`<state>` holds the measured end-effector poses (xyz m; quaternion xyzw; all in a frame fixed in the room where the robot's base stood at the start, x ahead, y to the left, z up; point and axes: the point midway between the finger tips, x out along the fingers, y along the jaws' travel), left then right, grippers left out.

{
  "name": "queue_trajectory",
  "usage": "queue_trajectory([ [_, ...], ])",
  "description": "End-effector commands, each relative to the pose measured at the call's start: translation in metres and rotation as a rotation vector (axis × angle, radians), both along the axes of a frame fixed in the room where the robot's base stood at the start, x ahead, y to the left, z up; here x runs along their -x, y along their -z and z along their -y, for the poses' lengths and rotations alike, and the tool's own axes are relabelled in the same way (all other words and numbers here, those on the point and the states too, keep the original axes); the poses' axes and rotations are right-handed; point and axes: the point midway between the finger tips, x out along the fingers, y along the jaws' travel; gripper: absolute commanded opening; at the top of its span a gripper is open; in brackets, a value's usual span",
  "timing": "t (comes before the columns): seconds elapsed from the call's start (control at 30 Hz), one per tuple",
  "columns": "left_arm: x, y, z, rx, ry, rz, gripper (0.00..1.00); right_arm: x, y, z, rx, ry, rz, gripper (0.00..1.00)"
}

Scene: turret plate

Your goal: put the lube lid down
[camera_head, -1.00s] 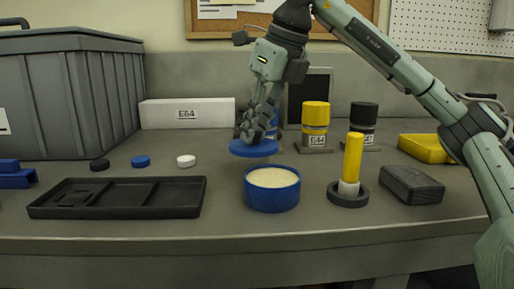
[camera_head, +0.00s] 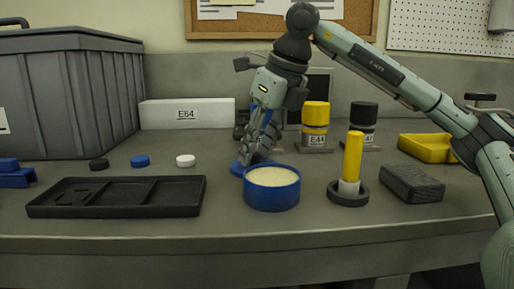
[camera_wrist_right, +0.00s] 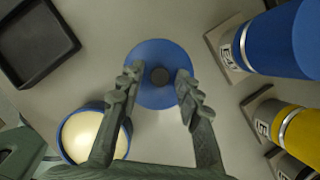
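The blue lube lid (camera_head: 237,168) lies flat on the bench, just behind and left of the blue lube tub (camera_head: 272,197), which partly hides it. In the right wrist view the lid (camera_wrist_right: 160,98) has a dark round knob at its middle. My right gripper (camera_head: 252,160) is low over the lid. In the right wrist view its fingers (camera_wrist_right: 158,76) stand apart on either side of the knob, with a gap on both sides. The tub (camera_wrist_right: 92,137) is uncovered and shows pale lube. My left gripper is out of view.
A black tray (camera_head: 118,209) and several small caps lie to the left. A yellow-handled brush (camera_head: 352,160) in a dark ring and a dark block (camera_head: 412,184) are to the right. Blue, yellow (camera_head: 315,118) and black canisters stand close behind the gripper.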

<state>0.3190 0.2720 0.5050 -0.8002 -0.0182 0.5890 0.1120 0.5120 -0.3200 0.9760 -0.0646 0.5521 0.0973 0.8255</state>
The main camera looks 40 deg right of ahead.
Motion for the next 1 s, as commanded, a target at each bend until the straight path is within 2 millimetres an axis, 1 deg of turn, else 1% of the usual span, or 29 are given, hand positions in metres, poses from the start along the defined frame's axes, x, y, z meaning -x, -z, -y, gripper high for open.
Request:
queue_trajectory([
  [0.23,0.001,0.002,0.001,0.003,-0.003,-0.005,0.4,0.0,0.0,0.0,0.0,0.0,0.0,0.4],
  [0.37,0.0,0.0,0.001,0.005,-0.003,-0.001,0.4,0.0,-0.004,0.0,0.0,0.0,0.001,0.4],
  [0.43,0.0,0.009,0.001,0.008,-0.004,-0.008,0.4,0.001,-0.009,0.0,-0.002,0.0,0.003,0.4],
  [0.5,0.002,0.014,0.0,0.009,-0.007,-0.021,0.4,0.005,-0.02,0.001,-0.002,0.0,0.004,0.4],
  [0.57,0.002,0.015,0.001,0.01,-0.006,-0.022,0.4,0.01,-0.031,0.002,-0.001,0.0,0.004,0.4],
  [0.77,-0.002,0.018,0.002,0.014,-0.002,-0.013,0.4,0.027,-0.074,0.006,-0.001,-0.001,0.004,0.4],
  [0.9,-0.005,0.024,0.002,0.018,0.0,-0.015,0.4,0.036,-0.098,0.008,0.0,-0.001,0.003,0.4],
  [1.0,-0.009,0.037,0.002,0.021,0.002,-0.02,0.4,0.041,-0.108,0.009,0.001,-0.002,0.001,0.4],
])
